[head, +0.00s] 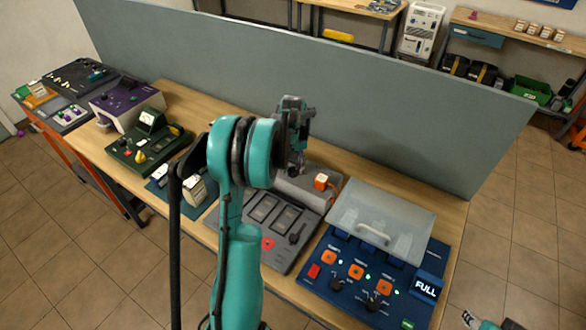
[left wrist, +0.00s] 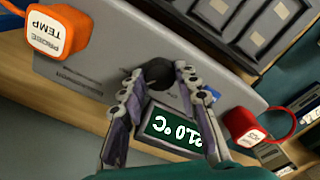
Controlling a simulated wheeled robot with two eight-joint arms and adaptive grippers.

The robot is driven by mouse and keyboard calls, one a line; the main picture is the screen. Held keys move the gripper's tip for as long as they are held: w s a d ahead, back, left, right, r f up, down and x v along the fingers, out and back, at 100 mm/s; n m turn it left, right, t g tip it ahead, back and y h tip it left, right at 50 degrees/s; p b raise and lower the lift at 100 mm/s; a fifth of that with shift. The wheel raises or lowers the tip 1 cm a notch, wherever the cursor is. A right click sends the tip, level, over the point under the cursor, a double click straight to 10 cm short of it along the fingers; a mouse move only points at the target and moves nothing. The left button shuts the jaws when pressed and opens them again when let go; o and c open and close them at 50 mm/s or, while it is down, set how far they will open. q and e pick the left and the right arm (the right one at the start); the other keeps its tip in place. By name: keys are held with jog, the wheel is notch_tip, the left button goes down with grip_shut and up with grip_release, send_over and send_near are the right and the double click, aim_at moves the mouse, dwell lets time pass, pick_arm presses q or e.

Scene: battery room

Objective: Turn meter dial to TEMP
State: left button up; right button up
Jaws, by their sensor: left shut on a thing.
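The grey meter (left wrist: 95,70) has a dark dial (left wrist: 157,73) and a green screen (left wrist: 172,130), which reads what looks like 21.0 °C, inverted in the left wrist view. My left gripper (left wrist: 155,88) is shut on the dial, one finger on each side. The dial's pointer and markings are hidden. In the head view the left gripper (head: 296,165) reaches down to the meter (head: 310,192) behind the grey panel. My right gripper (head: 468,318) shows partly at the bottom right, apart from everything; its jaws are unclear.
An orange block labelled PROBE TEMP (left wrist: 60,32) sits at one end of the meter. A red block (left wrist: 243,125) with a cable is at the other. A blue panel with a clear cover (head: 380,215) stands right. A grey partition (head: 350,95) rises behind the bench.

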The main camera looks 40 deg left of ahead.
aim_at(293, 170)
pick_arm(q)
jog(key=shift+m, duration=2)
jog(key=o, duration=1.2)
jog(key=shift+c, duration=0.2)
notch_tip(293, 170, up, 12)
jog(key=shift+d, duration=0.1)
